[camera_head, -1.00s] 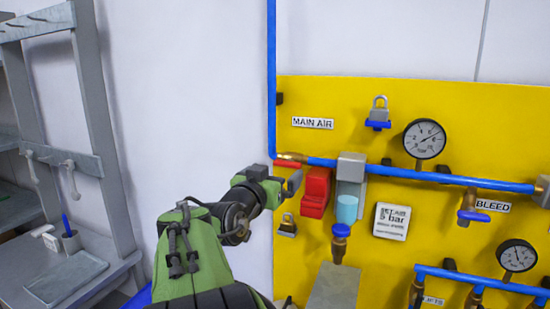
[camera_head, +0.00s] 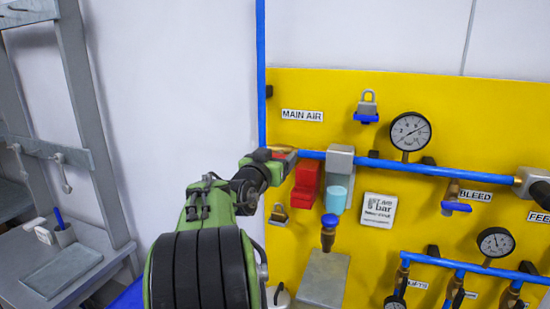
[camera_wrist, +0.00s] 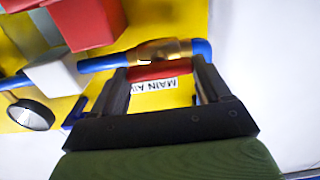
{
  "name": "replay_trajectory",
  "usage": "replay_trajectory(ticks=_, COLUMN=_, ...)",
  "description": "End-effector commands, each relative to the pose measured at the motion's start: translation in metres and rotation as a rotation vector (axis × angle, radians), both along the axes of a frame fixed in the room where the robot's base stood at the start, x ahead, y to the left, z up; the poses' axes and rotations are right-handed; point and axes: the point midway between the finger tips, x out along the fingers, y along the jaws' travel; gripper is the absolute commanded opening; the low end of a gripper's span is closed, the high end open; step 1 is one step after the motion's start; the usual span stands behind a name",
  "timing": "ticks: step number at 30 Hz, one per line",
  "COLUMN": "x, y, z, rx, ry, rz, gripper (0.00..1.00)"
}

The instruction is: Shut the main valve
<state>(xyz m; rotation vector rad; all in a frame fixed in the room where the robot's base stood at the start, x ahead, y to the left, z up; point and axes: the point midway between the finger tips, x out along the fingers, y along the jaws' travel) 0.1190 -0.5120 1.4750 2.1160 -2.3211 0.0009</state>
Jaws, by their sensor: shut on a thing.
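The main valve is a brass body (camera_wrist: 165,50) on the blue pipe with a red handle (camera_wrist: 160,72), under the MAIN AIR label (camera_head: 302,115). In the wrist view the handle lies roughly along the pipe. My gripper (camera_wrist: 162,82) has one finger at each end of the red handle and is shut on it. In the head view my gripper (camera_head: 278,164) is at the left end of the pipe and hides most of the valve and handle.
A red block (camera_head: 306,186) and a grey unit with a light blue bowl (camera_head: 336,199) sit close right of my gripper. A gauge (camera_head: 410,131) and the bleed valve (camera_head: 455,205) are farther right.

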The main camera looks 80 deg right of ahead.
Motion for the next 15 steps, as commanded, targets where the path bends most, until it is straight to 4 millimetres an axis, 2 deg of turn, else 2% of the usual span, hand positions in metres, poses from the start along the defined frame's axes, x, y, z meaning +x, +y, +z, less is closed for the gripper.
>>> replay_trajectory(ticks=8, x=0.0, y=0.0001, z=-0.0021, rx=-0.001, ry=-0.026, rz=0.0, gripper=0.46)
replay_trajectory(ticks=15, x=-0.0003, y=0.0001, z=-0.0053, rx=-0.017, ry=-0.148, rz=0.0, gripper=0.46)
